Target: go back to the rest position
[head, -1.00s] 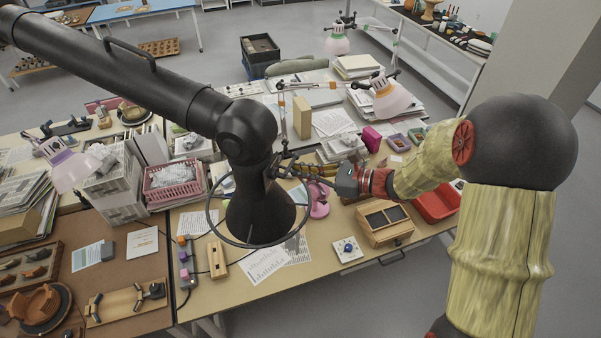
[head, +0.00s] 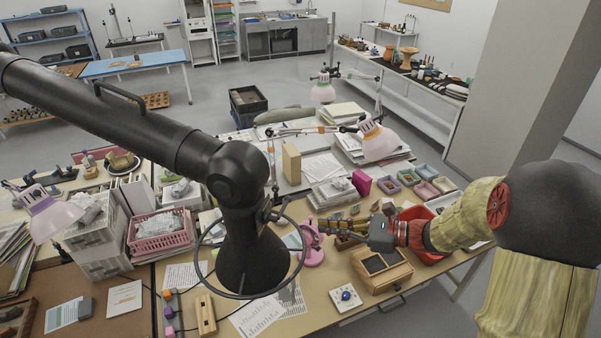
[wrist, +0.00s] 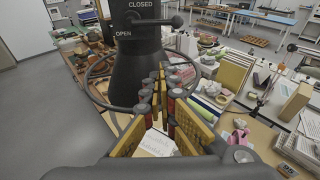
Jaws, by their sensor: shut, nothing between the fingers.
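My gripper (head: 346,231) is at the end of my yellow and red arm, at the right of the head view. It is held above the table (head: 237,318), near the black extraction hood and its ring handle. In the wrist view my gripper (wrist: 160,84) shows its yellow and dark fingers close together, with nothing between them. The hood (wrist: 140,65) stands just beyond the fingertips in that view. Whether the fingers touch its ring is unclear.
A pink stand (head: 312,252), a pink basket (head: 160,243) and a lamp (head: 379,140) crowd the table. Open floor lies beyond the table.

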